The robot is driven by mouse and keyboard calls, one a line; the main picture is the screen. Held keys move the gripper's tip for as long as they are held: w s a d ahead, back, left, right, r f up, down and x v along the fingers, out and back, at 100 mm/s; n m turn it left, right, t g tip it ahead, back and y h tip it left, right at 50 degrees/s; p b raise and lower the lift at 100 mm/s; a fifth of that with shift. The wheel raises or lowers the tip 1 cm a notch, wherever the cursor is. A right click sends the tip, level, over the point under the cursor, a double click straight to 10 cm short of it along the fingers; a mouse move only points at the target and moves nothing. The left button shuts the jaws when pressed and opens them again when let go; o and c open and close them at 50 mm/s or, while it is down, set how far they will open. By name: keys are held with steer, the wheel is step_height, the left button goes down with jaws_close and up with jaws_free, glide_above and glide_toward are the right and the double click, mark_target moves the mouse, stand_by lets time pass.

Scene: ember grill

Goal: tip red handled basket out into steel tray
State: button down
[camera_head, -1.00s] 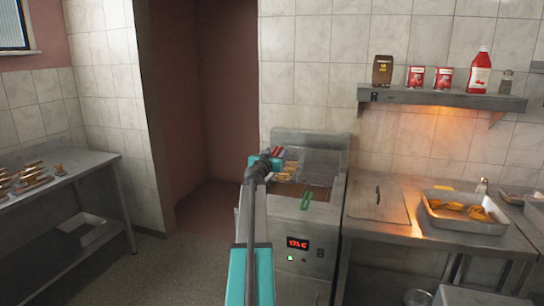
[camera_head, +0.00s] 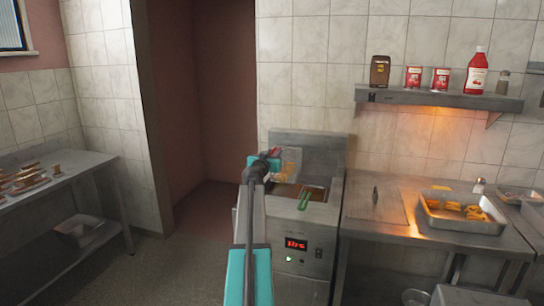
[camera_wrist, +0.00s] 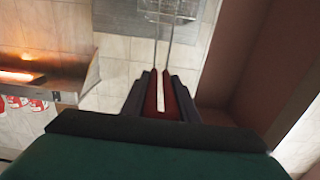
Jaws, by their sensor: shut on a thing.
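My gripper (camera_head: 272,156) is shut on the red handle (camera_wrist: 160,98) of the red handled basket. The wrist view shows the handle between both fingers, with two wire rods running from it to the grey mesh basket (camera_wrist: 150,14) at the top edge. In the head view the basket (camera_head: 291,163) hangs over the fryer, partly behind my gripper, with yellowish contents showing. The steel tray (camera_head: 437,222) stands on the counter at the right, apart from the basket, and holds several golden pieces.
A green handled basket (camera_head: 304,201) sits in the fryer (camera_head: 300,225). A flat lid (camera_head: 376,205) lies between fryer and tray. A shaker (camera_head: 479,186) stands behind the tray. A shelf (camera_head: 440,98) with bottles and tins hangs above. A side table (camera_head: 60,190) is at left.

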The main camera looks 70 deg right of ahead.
steer(key=shift+r, duration=0.1)
steer(key=shift+r+p, duration=0.85)
steer(key=shift+r, duration=1.5)
steer(key=shift+s+a+b, duration=0.1)
steer(key=shift+a+b, duration=1.05)
steer(key=shift+a, duration=1.3)
